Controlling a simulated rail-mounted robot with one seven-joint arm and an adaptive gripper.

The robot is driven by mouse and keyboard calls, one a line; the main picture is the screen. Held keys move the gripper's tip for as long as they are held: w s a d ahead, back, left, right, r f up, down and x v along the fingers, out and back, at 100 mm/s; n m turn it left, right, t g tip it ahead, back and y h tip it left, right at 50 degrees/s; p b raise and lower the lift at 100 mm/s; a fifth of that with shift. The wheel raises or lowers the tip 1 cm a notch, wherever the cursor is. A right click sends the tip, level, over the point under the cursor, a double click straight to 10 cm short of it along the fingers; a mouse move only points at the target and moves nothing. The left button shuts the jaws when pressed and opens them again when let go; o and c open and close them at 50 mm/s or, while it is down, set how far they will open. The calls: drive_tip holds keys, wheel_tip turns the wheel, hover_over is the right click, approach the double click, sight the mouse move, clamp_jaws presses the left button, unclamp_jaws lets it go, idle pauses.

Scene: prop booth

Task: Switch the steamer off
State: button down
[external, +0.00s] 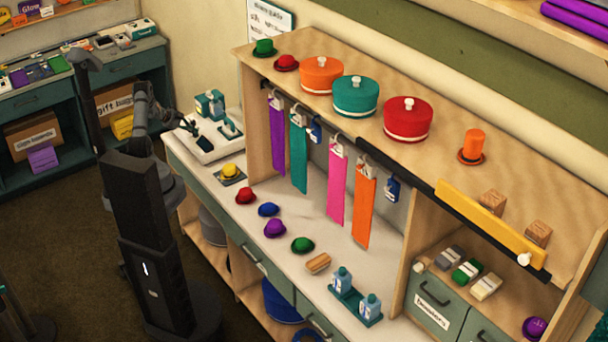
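What looks like the steamer (210,104), a teal and white appliance, stands on a white base (198,152) at the left end of the counter. A second small teal part sits on the right side of the base. My dark gripper (195,129) is over the left part of this base, just in front of the teal appliance. At this size I cannot tell whether it touches anything or how far its fingers are apart.
A yellow hat (232,171) on a dark mat lies in front of the base. Coloured ribbons (298,150) hang under the upper shelf (450,140).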

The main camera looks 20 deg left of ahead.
sight(194, 135)
drive_tip(key=shift+s, duration=0.1)
wheel_tip(194, 135, up, 6)
drive_tip(key=p, duration=0.6)
drive_tip(key=shift+r, duration=0.1)
wheel_tip(194, 135, down, 6)
drive_tip(key=b, duration=0.5)
drive_tip(key=shift+r+b, duration=0.15)
drive_tip(key=shift+b, duration=0.15)
drive_tip(key=shift+a+r, duration=0.15)
